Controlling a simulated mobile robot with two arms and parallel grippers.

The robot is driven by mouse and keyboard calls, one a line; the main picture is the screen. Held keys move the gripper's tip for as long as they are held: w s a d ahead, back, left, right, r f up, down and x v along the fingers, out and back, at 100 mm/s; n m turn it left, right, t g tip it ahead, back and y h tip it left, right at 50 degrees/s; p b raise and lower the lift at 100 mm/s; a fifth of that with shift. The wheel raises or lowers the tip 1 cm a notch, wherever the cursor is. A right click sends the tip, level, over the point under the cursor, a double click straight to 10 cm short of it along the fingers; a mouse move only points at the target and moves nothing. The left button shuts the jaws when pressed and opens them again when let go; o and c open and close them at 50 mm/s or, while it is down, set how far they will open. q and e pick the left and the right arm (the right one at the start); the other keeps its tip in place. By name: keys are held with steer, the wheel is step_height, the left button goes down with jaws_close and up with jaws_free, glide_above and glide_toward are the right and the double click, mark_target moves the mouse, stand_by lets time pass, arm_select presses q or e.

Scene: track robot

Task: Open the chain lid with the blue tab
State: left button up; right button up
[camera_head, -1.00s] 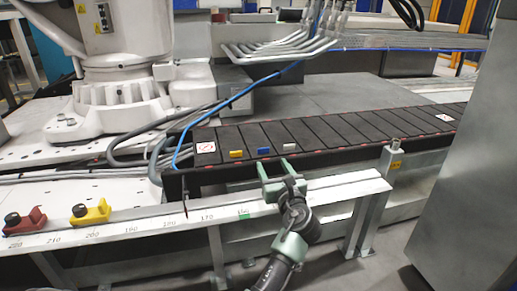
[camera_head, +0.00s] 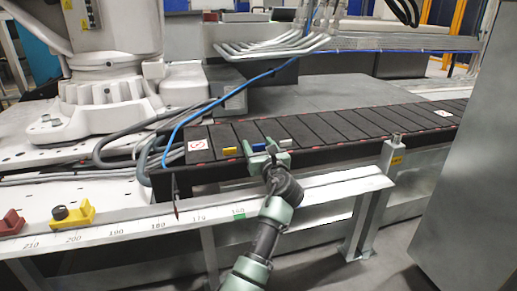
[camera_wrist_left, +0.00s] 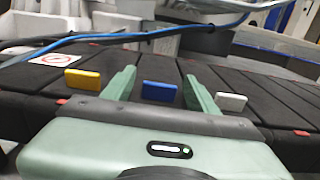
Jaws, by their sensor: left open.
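The black cable chain (camera_head: 330,127) runs along the rail, with several flat lids. A blue tab (camera_head: 259,147) sits on one lid, between a yellow tab (camera_head: 229,150) and a white tab (camera_head: 286,143). In the wrist view the blue tab (camera_wrist_left: 159,92) stands between the two fingers of my left gripper (camera_wrist_left: 160,90), apart from both. The yellow tab (camera_wrist_left: 83,79) is outside the left finger and the white tab (camera_wrist_left: 231,102) outside the right one. My left gripper (camera_head: 267,154) is open at the chain's front edge. My right gripper is not in view.
A metal rail (camera_head: 190,218) with a printed scale runs in front of the chain. A yellow block with a black knob (camera_head: 73,216) and a red block (camera_head: 11,223) sit on it. A blue cable (camera_head: 205,108) lies behind the chain's left end. A grey cabinet (camera_head: 470,180) stands at right.

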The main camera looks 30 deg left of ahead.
arm_select(q)
jaws_close()
stand_by(1.4)
